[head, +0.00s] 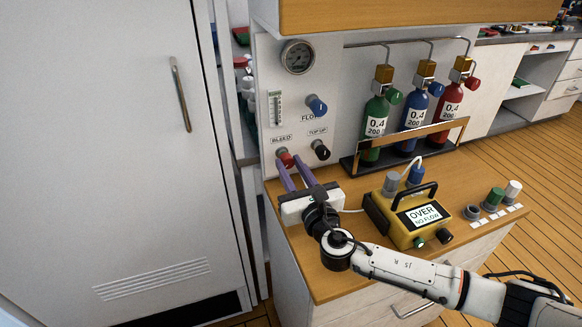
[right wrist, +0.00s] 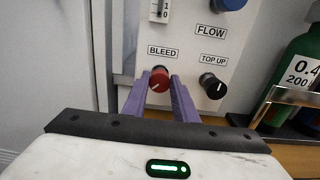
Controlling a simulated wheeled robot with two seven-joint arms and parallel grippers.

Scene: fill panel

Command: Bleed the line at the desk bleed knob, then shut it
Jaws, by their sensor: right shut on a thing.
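The red bleed knob (head: 286,159) is on the white panel, under the BLEED label, at the lower left. It also shows in the right wrist view (right wrist: 159,79), with its white mark slanting. My right gripper (head: 291,169) reaches the panel with its purple fingers on both sides of this knob, shut on it. In the right wrist view the fingers (right wrist: 160,88) flank the red knob. The yellow meter box (head: 408,210) on the desk reads "OVER NO FLOW". My left gripper is not in view.
The black top-up knob (head: 320,150) is close right of the fingers, and the blue flow knob (head: 317,105) is above. A round gauge (head: 297,56) tops the panel. Green, blue and red bottles (head: 450,104) stand behind a rail at right. A white cabinet door (head: 110,150) fills the left.

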